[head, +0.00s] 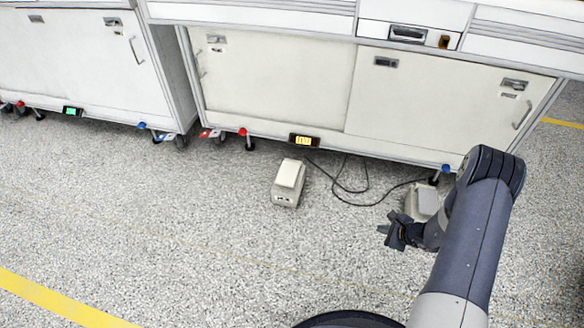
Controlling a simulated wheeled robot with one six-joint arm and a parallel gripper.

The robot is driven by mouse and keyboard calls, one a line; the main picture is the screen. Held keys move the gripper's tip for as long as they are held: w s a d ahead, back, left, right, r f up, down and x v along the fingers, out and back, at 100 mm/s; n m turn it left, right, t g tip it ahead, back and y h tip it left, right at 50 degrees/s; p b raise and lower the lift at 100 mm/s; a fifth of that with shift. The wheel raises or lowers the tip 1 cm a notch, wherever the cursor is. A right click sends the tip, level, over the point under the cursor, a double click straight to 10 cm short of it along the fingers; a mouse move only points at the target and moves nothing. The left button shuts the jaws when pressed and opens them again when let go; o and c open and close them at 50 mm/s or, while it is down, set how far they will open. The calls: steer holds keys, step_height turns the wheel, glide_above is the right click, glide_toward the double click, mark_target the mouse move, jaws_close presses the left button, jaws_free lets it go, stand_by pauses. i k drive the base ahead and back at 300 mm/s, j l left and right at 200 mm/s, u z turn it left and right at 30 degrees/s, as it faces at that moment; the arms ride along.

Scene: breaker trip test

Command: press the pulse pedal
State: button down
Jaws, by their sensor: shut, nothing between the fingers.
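A beige foot pedal (289,181) with a pale top plate sits on the floor in front of the middle cabinet. A second pedal-like box (422,200), beige with a greyer top, sits to the right, partly hidden behind my arm. I cannot read any label that tells which one is the pulse pedal. My gripper (385,237) is shut and empty, in front of and left of the right box in the picture. It lies to the right of and lower in the picture than the left pedal. No contact with either shows.
White cabinets (275,85) on castors stand along the back. A small lit yellow display (304,141) and a green one (72,111) are on their lower edges. A black cable (345,190) lies on the floor between the boxes. The speckled floor at left is clear, with a yellow stripe (50,300).

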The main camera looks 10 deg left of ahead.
mark_target(287, 177)
steer(key=i+j, duration=0.25)
steer(key=j, duration=0.15)
steer(key=i+j, duration=0.2)
steer(key=j, duration=0.2)
steer(key=i+j, duration=0.25)
steer(key=j, duration=0.15)
steer(key=i+j, duration=0.25)
steer(key=j, duration=0.15)
steer(key=i+j, duration=0.2)
steer(key=j, duration=0.2)
